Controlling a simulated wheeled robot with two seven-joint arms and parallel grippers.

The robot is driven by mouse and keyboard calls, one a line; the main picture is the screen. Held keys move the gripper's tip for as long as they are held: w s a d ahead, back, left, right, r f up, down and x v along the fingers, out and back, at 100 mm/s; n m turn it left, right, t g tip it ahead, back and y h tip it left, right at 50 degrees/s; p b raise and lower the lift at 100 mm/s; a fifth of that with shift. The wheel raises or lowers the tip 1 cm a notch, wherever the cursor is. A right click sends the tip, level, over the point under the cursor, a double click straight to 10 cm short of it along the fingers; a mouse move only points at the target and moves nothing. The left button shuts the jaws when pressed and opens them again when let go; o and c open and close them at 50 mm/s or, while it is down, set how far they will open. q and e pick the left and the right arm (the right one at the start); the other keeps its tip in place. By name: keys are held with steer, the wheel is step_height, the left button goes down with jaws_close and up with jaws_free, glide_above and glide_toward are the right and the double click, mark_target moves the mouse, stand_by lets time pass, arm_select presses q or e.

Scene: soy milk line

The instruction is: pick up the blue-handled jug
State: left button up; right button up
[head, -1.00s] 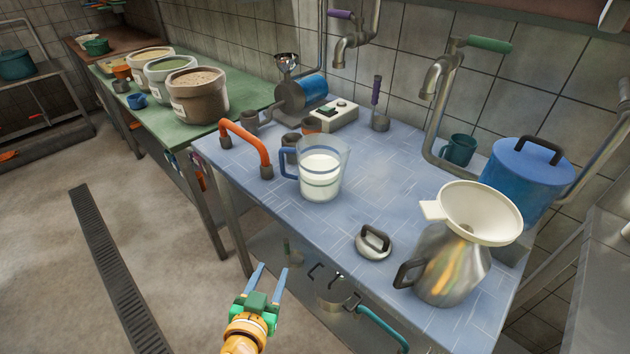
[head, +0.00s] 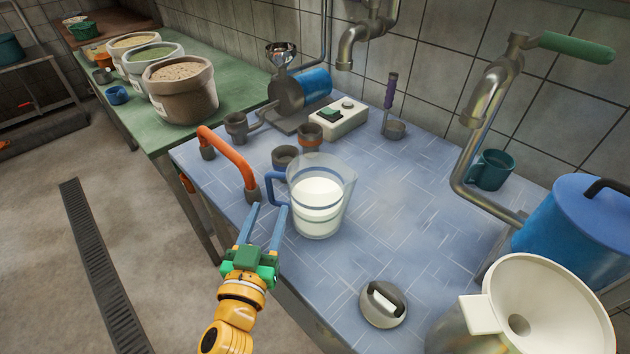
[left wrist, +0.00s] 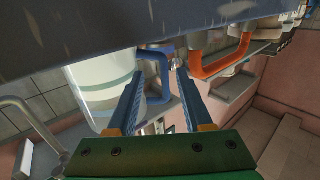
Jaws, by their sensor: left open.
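The blue-handled jug (head: 318,198) is clear, holds white liquid and stands upright on the blue tiled table (head: 400,215). Its blue handle (head: 277,188) points left in the head view. My left gripper (head: 266,207) is open and empty, just in front of the handle. In the left wrist view, the jug (left wrist: 100,88) is at the left, and its blue handle (left wrist: 158,78) shows beyond and between the open fingertips (left wrist: 160,80). I see no contact between fingers and handle. My right gripper is not in view.
An orange pipe handle (head: 230,160) stands close left of the jug. A grey lid (head: 383,303) and a cream funnel (head: 540,310) are at the front right. A grinder (head: 290,95) and a switch box (head: 338,118) stand behind. The table right of the jug is clear.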

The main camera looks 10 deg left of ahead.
mark_target(270, 198)
arm_select(q)
steer(key=w, duration=0.1)
steer(key=w+p, duration=0.1)
steer(key=w, duration=0.2)
steer(key=shift+w+a+r+p, duration=0.3)
steer(key=shift+r, duration=0.05)
steer(key=shift+w+f, duration=0.25)
steer(key=shift+w, duration=0.1)
steer(key=shift+s+r, duration=0.1)
steer(key=shift+s, duration=0.1)
jaws_close()
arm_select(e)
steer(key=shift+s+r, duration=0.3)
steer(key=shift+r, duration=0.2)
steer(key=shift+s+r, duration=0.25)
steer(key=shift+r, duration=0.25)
arm_select(q)
steer(key=shift+w, duration=0.1)
